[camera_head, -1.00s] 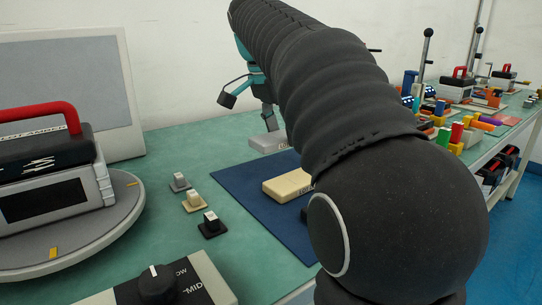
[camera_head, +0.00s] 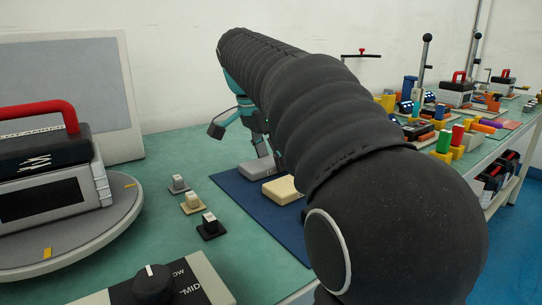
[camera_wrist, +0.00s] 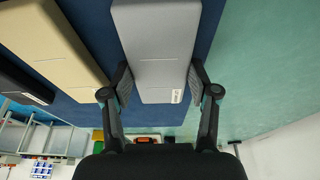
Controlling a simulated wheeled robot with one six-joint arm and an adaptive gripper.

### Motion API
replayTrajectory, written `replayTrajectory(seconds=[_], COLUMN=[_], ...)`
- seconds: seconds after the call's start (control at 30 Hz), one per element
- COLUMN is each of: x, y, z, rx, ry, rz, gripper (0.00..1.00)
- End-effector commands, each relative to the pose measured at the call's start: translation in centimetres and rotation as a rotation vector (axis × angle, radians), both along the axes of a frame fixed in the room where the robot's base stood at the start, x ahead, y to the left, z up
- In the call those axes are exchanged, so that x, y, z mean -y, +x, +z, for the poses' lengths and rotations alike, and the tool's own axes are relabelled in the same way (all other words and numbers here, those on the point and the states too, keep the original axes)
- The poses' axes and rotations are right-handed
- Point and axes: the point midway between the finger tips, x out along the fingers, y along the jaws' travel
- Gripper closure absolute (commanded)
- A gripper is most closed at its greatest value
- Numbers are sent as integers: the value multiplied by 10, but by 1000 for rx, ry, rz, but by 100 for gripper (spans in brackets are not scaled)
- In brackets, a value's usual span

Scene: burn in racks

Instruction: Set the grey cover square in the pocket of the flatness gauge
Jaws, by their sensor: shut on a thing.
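The grey cover (camera_head: 256,169) is a pale grey block with a small white label. It is at the far edge of the blue mat (camera_head: 236,187), low over it or resting on it; I cannot tell which. In the wrist view the grey cover (camera_wrist: 155,50) lies between the two fingers of my gripper (camera_wrist: 160,85), which is shut on its sides near the labelled end. My gripper (camera_head: 264,152) is partly hidden by my arm in the head view. I cannot make out the flatness gauge or its pocket in either view.
A beige cover (camera_head: 281,189) lies on the mat close to the grey one. A black cover (camera_wrist: 22,82) shows at the wrist view's left edge. Small grey, beige and black keycap-like pieces (camera_head: 191,203) stand left of the mat. A red-handled unit (camera_head: 50,175) sits on a round plate.

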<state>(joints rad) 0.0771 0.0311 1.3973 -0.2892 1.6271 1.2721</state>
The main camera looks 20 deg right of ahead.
Motion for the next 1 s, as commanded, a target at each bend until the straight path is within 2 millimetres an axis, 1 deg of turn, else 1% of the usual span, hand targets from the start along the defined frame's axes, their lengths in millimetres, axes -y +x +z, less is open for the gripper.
replayTrajectory(seconds=[0.03,0.07,0.1,0.13,0.43,0.57,0.67,1.0], x=[0,0,0,0,0,-1,-5,-25], y=[0,0,0,0,0,0,0,-4], z=[-1,-1,-1,-1,0,8,21,86], rx=[0,0,0,0,0,1,3,2], ry=[0,0,0,0,0,0,0,0], rz=[0,0,0,0,0,0,1,2], gripper=[35,28,18,15,15,15,15,15])
